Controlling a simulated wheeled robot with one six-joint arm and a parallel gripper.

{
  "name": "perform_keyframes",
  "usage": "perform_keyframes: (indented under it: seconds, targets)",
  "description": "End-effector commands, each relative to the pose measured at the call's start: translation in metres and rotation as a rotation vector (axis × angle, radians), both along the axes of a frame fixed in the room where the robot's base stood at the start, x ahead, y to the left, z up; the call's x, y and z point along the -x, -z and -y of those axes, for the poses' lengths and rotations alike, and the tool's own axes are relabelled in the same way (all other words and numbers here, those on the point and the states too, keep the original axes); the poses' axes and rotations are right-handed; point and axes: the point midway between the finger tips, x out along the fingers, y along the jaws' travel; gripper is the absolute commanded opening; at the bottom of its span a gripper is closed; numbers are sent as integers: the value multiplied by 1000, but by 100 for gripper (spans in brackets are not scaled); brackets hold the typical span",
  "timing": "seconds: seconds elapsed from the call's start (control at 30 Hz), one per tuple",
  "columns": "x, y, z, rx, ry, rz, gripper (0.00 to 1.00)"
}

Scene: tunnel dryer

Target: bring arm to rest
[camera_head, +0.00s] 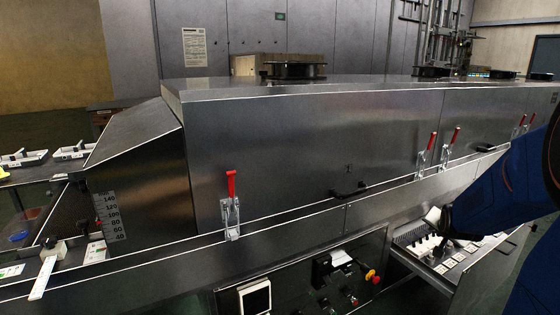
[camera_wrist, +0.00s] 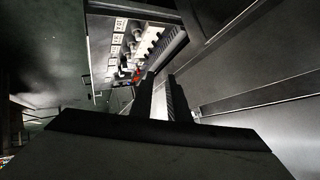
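My arm comes in from the right edge in the head view, and my gripper (camera_head: 446,222) shows as a small dark shape over the open drawer (camera_head: 447,282). In the wrist view, the dark fingers of my gripper (camera_wrist: 160,82) point toward the drawer's contents. The drawer holds a row of pale fittings and several white labelled cards.
The long metal dryer hood (camera_head: 290,140) fills the middle, with red-handled clamps (camera_head: 231,205) along its lower edge. A control panel (camera_head: 340,275) sits below it, left of the drawer. A side table (camera_head: 45,172) with white trays stands at the left.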

Motion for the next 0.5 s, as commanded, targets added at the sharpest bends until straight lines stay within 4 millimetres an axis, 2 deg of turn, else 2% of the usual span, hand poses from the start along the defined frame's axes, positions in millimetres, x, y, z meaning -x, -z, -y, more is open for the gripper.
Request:
perform_keyframes:
  seconds: [0.03,0.1,0.27,0.5]
  targets:
    - [6,-9,-20,9,-35,-20,15]
    - [18,-16,-44,18,-80,-58,15]
    - [48,-30,-96,40,-187,-142,15]
    - [107,-44,-167,74,-355,-262,15]
